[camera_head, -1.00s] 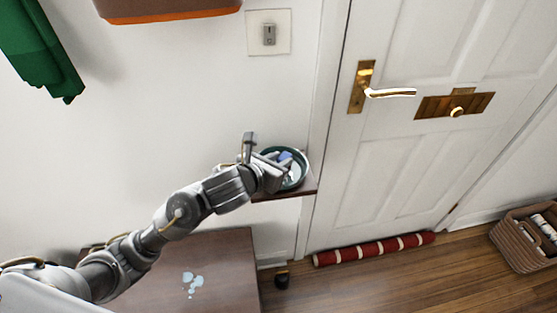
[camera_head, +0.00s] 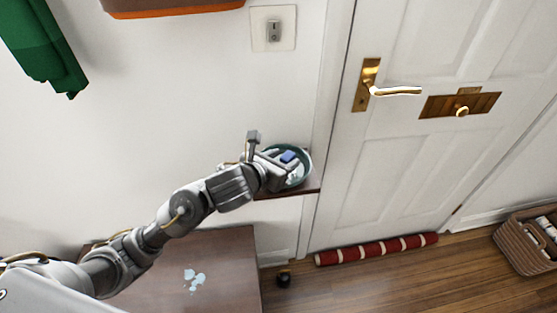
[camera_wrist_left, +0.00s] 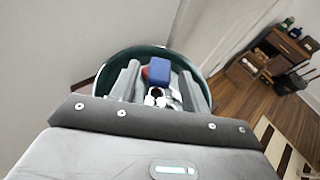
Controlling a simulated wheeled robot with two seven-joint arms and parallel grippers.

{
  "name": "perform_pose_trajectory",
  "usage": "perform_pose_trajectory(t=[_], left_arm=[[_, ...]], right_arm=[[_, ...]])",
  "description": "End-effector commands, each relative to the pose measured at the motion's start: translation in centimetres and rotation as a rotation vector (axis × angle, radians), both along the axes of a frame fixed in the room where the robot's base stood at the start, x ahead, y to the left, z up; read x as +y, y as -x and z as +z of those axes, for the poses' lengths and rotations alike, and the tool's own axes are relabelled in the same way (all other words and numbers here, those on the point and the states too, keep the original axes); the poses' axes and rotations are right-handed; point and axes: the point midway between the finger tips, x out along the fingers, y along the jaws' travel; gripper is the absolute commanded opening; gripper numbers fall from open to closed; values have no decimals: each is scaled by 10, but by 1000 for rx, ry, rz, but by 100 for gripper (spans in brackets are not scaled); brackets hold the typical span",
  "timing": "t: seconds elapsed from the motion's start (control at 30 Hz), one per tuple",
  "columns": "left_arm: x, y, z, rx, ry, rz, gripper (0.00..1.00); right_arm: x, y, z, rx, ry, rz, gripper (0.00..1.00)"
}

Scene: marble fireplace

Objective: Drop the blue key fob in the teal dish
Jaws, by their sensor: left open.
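The teal dish (camera_head: 307,161) stands on a small dark wall shelf beside the door. The blue key fob (camera_head: 288,156) shows against the dish's interior; in the left wrist view the fob (camera_wrist_left: 159,70) sits between and just beyond my fingertips, with a metal ring and keys below it. My left gripper (camera_head: 280,165) is over the dish, its fingers apart. In the left wrist view the gripper (camera_wrist_left: 157,78) has a finger on each side of the fob, with gaps. Part of the dish (camera_wrist_left: 115,64) is hidden by my gripper. My right gripper is not in view.
The small shelf (camera_head: 308,190) ends close to the white door (camera_head: 390,180). A light switch (camera_head: 273,31) is on the wall above. A brown table (camera_head: 225,255) lies below my arm. A red striped draught stopper (camera_head: 375,249) and a basket (camera_head: 525,243) are on the floor.

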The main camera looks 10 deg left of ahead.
Motion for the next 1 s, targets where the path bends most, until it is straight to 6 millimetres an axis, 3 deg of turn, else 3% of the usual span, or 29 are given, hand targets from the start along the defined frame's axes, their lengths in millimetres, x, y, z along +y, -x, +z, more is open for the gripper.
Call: perform_pose_trajectory(t=[0.13, 0.23, 0.47, 0.67, 1.0], left_arm=[[0, 0, 4, 0, 1, 0, 46], [0, 0, 9, 1, 2, 1, 46], [21, 53, 33, -1, -3, -2, 46], [31, 82, 46, 7, 7, 3, 46], [34, 96, 56, 0, 13, -9, 46]], right_arm=[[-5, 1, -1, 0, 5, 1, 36], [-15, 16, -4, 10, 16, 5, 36], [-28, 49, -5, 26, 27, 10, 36], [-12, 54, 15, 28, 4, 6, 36], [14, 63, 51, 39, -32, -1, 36]])
